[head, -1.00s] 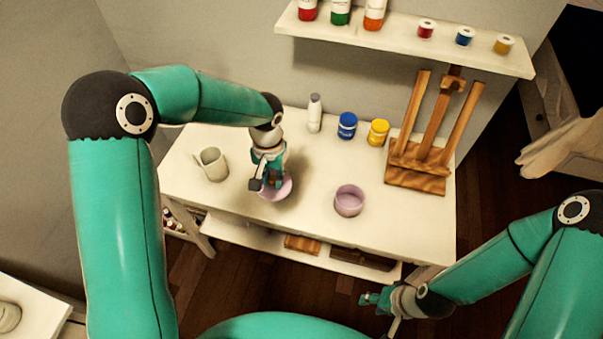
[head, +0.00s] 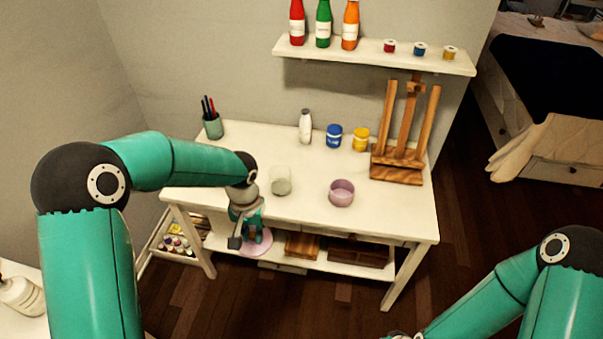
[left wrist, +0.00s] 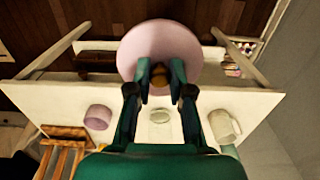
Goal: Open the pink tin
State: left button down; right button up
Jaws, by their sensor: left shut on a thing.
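The pink tin (head: 342,193) stands upright and open on the white table, right of centre; it also shows in the left wrist view (left wrist: 97,118). Its round pink lid (left wrist: 160,45) is apart from it. My left gripper (head: 252,238) is shut on the lid's small brownish knob, seen between the fingertips in the left wrist view (left wrist: 160,82). The lid, in the head view (head: 257,247), hangs in the air beyond the table's front edge. My right arm enters at the lower right; its fingers are outside the frame.
A pale jar (head: 281,182) stands left of the tin. A mug (left wrist: 225,126) shows in the wrist view. A white bottle (head: 305,127), blue jar (head: 334,136), yellow jar (head: 361,140), easel (head: 397,165) and pen cup (head: 212,126) stand farther back. The table front is mostly clear.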

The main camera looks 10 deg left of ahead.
aim_at(342, 191)
jog(key=u, duration=0.8)
jog(key=i, duration=1.15)
jog(key=u, duration=1.35)
jog(key=i, duration=0.15)
jog(key=z, duration=2.65)
jog(key=k, duration=0.45)
jog(key=z, duration=0.15)
jog(key=i, duration=0.45)
jog(key=u, duration=0.05)
